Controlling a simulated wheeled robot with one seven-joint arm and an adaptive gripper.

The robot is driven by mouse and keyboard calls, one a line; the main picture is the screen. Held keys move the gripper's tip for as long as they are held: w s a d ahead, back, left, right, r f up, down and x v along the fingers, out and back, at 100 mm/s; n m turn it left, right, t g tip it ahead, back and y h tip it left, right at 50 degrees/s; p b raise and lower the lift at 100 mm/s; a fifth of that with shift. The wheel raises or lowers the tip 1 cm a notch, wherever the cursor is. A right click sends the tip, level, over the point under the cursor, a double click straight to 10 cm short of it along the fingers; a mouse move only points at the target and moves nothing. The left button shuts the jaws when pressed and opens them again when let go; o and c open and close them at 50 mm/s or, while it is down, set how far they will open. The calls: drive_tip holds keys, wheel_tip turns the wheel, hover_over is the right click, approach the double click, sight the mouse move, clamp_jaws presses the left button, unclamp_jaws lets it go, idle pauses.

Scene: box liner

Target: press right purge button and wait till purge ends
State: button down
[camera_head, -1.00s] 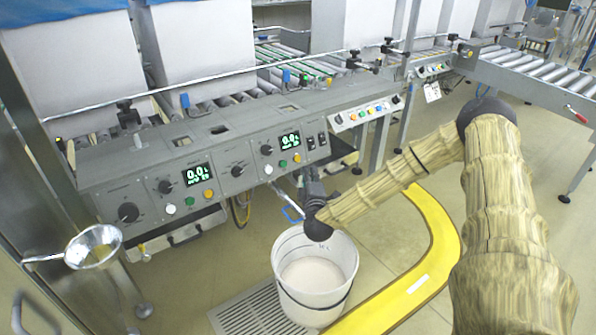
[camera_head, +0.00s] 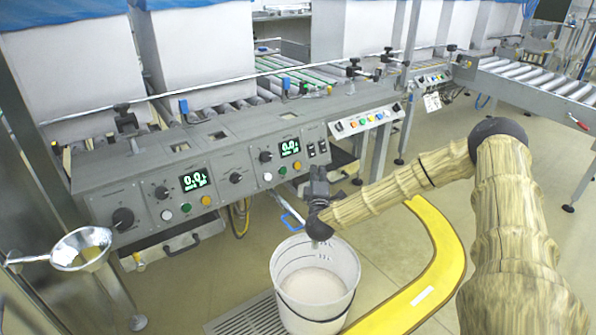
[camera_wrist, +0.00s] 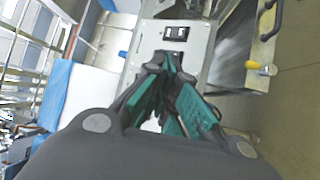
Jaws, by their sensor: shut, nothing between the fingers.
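The right control module has a lit green display (camera_head: 290,147). Below it sit a white button (camera_head: 268,177), a green button (camera_head: 283,171) and an orange button (camera_head: 298,165). The labels are too small to read, so I cannot tell which is the purge button. My gripper (camera_head: 319,168) is shut and empty, in front of the panel just right of the orange button; contact cannot be told. In the wrist view its teal fingers (camera_wrist: 168,65) point at the panel below two black rocker switches (camera_wrist: 176,33). The fingers hide part of the panel there.
The left module has its own display (camera_head: 195,179) and buttons. A white bucket (camera_head: 346,295) with pale contents stands below my gripper on the floor. A yellow-topped curved edge (camera_head: 440,250) lies right of it.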

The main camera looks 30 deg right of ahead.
sight(297, 166)
drive_tip(key=shift+w+a+f+b, duration=0.1)
drive_tip(key=shift+w+f+b, duration=0.35)
drive_tip(key=shift+w, duration=0.6)
drive_tip(key=shift+w+a+f+b, duration=0.1)
drive_tip(key=shift+w+f+b, duration=0.2)
drive_tip(key=shift+w+b, duration=0.5)
drive_tip(key=shift+w+a+f+b, duration=0.1)
drive_tip(key=shift+w+f+b, duration=0.2)
drive_tip(key=shift+w, duration=0.95)
drive_tip(key=shift+d, duration=0.1)
drive_tip(key=shift+w+p, duration=0.15)
drive_tip(key=shift+p, duration=0.2)
drive_tip(key=shift+w+f, duration=0.15)
drive_tip(key=shift+w, duration=0.05)
